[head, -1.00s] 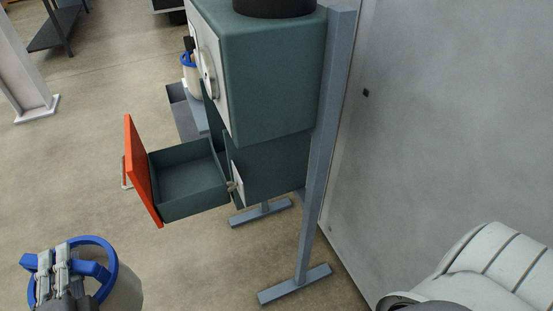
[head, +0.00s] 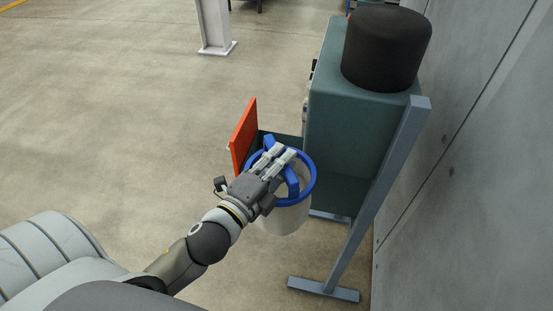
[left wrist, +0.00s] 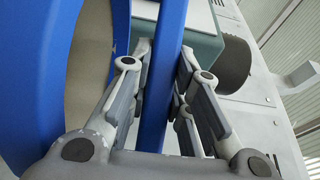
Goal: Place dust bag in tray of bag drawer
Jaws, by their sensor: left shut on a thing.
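The dust bag (head: 284,218) is a pale beige cylinder with a blue top ring and a blue handle bar. My left gripper (head: 278,160) is shut on the blue handle bar and holds the bag up. The handle bar (left wrist: 166,75) runs between the fingers of my left gripper (left wrist: 162,68) in the left wrist view. The bag drawer (head: 242,136) has an orange-red front and stands open from the green machine. The bag appears in front of the drawer in the head view and hides most of its tray (head: 287,141). I cannot tell their gap. My right gripper is out of view.
The green machine (head: 345,120) with a black drum (head: 386,48) on top stands right of the bag. Its grey-blue stand leg (head: 375,205) slants down close by. A grey wall (head: 460,170) is at the right.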

